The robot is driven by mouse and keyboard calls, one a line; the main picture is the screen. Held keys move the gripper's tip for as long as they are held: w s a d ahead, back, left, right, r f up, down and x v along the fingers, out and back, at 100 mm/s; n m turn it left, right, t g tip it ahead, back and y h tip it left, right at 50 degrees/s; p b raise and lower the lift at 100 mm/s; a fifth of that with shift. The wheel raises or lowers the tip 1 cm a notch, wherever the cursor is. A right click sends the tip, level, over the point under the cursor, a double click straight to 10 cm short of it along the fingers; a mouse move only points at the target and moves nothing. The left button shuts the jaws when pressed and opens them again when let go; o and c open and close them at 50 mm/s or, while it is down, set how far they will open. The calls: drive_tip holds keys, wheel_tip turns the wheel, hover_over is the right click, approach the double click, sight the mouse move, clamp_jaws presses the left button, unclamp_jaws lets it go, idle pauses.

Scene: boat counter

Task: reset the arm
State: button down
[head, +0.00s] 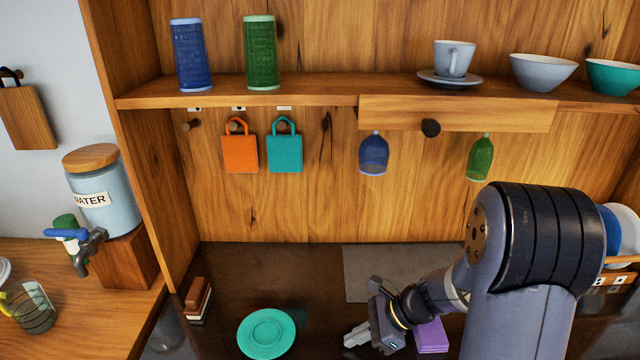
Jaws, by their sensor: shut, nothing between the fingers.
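My gripper (354,340) is low over the dark counter (300,280), right of the teal plate (267,333). It is shut and empty, its fingers pointing left in the picture. My arm reaches in from the right and hides part of the counter and the dish rack. A purple block-like thing (431,336) lies just right of my gripper, partly hidden by my arm. A grey mat (385,270) lies behind my gripper.
A shelf (300,88) above holds two tumblers, a cup on a saucer and bowls. Bags and two glasses (373,155) hang below it. A water dispenser (100,190) stands left. Stacked blocks (198,300) sit at the counter's left. The counter's back middle is clear.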

drive_tip(key=d, duration=0.9)
drive_tip(key=shift+s+d, duration=0.2)
drive_tip(key=v, duration=1)
drive_tip(key=shift+b, duration=0.35)
drive_tip(key=shift+w+a+r+n+g+h, duration=0.15)
drive_tip(key=shift+a+n+g+h, duration=0.1)
drive_tip(key=shift+a+n, duration=0.65)
drive_tip(key=shift+w+a+f+n+g+h, duration=0.1)
drive_tip(key=shift+w+a+n+g+h, duration=0.15)
drive_tip(key=shift+a+n, duration=0.6)
drive_tip(key=shift+w+a+r+n+g+h, duration=0.1)
drive_tip(key=shift+a+n+g+h, duration=0.2)
drive_tip(key=shift+a+n, duration=0.6)
drive_tip(key=shift+s+a+b, duration=0.1)
drive_tip(key=shift+a+b, duration=0.15)
drive_tip(key=shift+b, duration=0.05)
